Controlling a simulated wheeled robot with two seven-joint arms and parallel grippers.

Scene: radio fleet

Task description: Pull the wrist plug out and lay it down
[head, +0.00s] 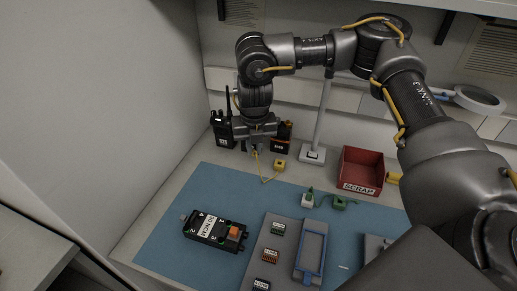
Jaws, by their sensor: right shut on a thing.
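My right gripper (257,147) hangs at the back of the bench, jaws pointing down, shut on what looks like the wrist plug. The plug itself is mostly hidden between the fingers. My left gripper is not in view.
Radios stand beside the gripper, a black one (220,130) left and an orange-black one (282,134) right. A lamp base (312,154) and red SCRAP bin (361,170) are further right. A black box (214,231) lies on the blue mat (180,212), whose left part is clear.

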